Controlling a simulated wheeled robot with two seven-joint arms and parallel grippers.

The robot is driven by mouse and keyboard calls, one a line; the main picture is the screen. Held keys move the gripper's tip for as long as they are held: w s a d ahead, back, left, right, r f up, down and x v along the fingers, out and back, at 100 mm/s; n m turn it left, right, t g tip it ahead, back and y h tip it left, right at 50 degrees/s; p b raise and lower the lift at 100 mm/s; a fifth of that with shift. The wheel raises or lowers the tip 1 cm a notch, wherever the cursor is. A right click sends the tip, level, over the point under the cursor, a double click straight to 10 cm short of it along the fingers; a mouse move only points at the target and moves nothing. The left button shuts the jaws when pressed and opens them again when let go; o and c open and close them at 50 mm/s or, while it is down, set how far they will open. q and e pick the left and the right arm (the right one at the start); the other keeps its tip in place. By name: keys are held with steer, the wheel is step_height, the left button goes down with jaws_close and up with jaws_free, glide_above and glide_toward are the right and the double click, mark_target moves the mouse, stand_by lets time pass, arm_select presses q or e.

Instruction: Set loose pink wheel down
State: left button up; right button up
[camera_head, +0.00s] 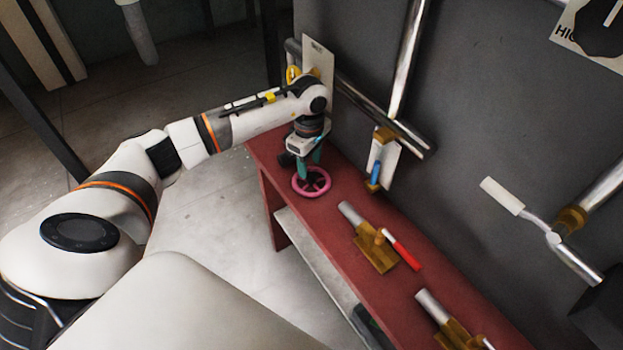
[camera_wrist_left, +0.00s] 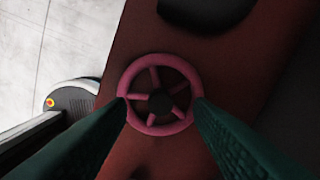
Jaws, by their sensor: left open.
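The pink wheel (camera_head: 311,181) is a spoked ring at the far left end of the red bench (camera_head: 350,209). In the left wrist view the pink wheel (camera_wrist_left: 160,95) shows nearly face-on, and it appears to lie flat on the bench surface. My left gripper (camera_head: 309,172) points down right over the wheel. Its green fingers are open, one at each side of the rim in the wrist view (camera_wrist_left: 160,104). I cannot tell whether the fingertips touch the rim. My right gripper is not in view.
A brass valve with a red handle (camera_head: 403,250) lies on the bench to the right, with another brass valve (camera_head: 455,333) nearer the front. Pipes and a blue-handled valve (camera_head: 375,174) are on the grey wall behind. A pale lower shelf (camera_head: 318,262) is under the bench.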

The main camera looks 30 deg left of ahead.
mark_target(310, 175)
arm_select(q)
steer(key=shift+d+f, duration=0.1)
steer(key=shift+f, duration=1.65)
jaws_close()
steer(key=shift+r, duration=0.15)
